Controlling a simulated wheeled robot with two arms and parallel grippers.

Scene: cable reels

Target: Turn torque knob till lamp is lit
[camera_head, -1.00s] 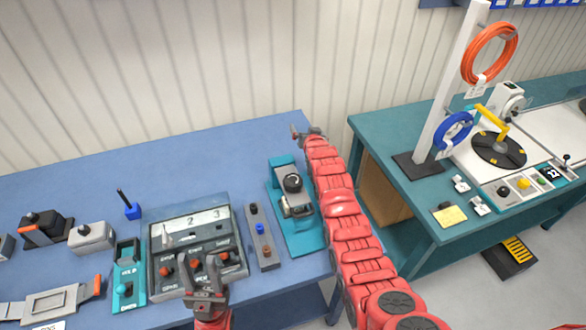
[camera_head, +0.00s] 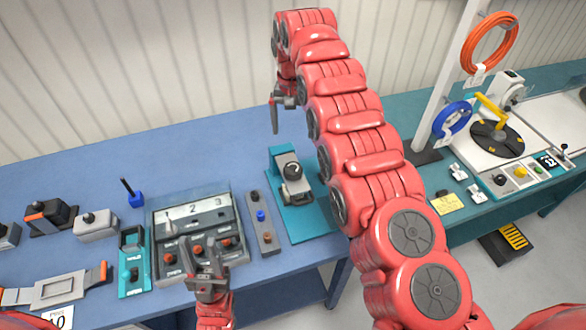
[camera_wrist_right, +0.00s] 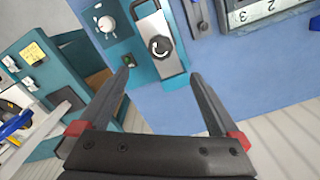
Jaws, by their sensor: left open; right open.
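The teal torque station (camera_head: 300,222) stands near the right end of the blue bench. A grey arm on it carries a black round knob (camera_head: 293,171) with a white curved mark, also visible in the right wrist view (camera_wrist_right: 159,47). Beside it in that view are a white dial knob (camera_wrist_right: 105,23) and a small dark green part (camera_wrist_right: 129,61), possibly the lamp; no glow shows. My right gripper (camera_head: 276,128) is open and empty above and behind the station, its fingers (camera_wrist_right: 161,76) pointing down. My left gripper (camera_head: 209,246) is open over the front of the numbered panel.
A grey strip with buttons (camera_head: 263,225) stands left of the station, then the numbered panel (camera_head: 190,212) and a teal box (camera_head: 134,262). A second teal table (camera_head: 480,218) with reels is at the right. The blue bench behind the station is clear.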

